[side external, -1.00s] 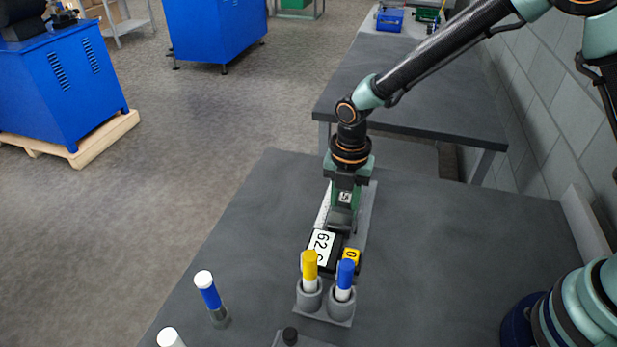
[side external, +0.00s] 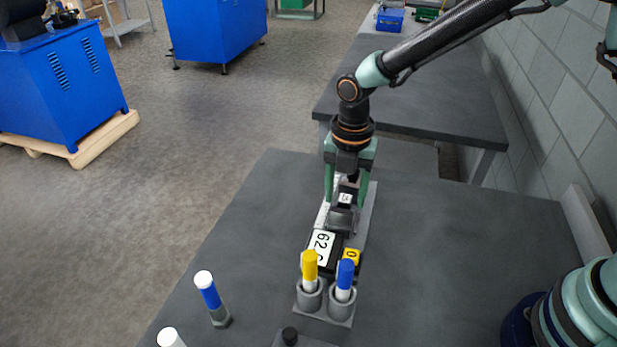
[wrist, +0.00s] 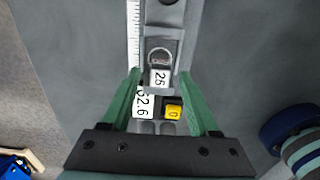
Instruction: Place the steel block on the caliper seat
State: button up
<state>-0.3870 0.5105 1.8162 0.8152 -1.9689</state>
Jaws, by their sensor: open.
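The steel block (side external: 345,199), with a white number label, sits low at the caliper, behind its display. In the wrist view the block's label (wrist: 160,79) reads 25. The caliper has a white scale (wrist: 134,40), a display reading about 62.6 (side external: 321,245) and a yellow 0 button (side external: 351,257). My gripper (side external: 346,199) is open, with one green finger on each side of the block. The wrist view shows my gripper (wrist: 160,76) with gaps beside the label. The seat surface under the block is hidden.
A holder with a yellow-topped tube (side external: 309,264) and a blue-topped tube (side external: 345,274) stands just in front of the display. A blue-and-white tube (side external: 209,293) stands at the left table edge, with another white top (side external: 169,337) nearer.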

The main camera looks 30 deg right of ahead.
aim_at(345, 198)
notch_tip(345, 198, up, 8)
jog(key=shift+f, duration=0.2)
jog(key=s+d+r+m+t, duration=0.2)
jog(key=d+m, duration=0.3)
jog(key=m, duration=0.4)
jog(key=s+d+r+m+t, duration=0.1)
jog(key=s+d+r+m, duration=0.3)
jog(key=m, duration=0.5)
jog(key=s+d+r+m+t, duration=0.2)
jog(key=s+d+r+m, duration=0.2)
jog(key=d+m, duration=0.3)
jog(key=shift+s+m+t, duration=0.3)
jog(key=shift+s+m, duration=0.05)
jog(key=shift+m, duration=0.65)
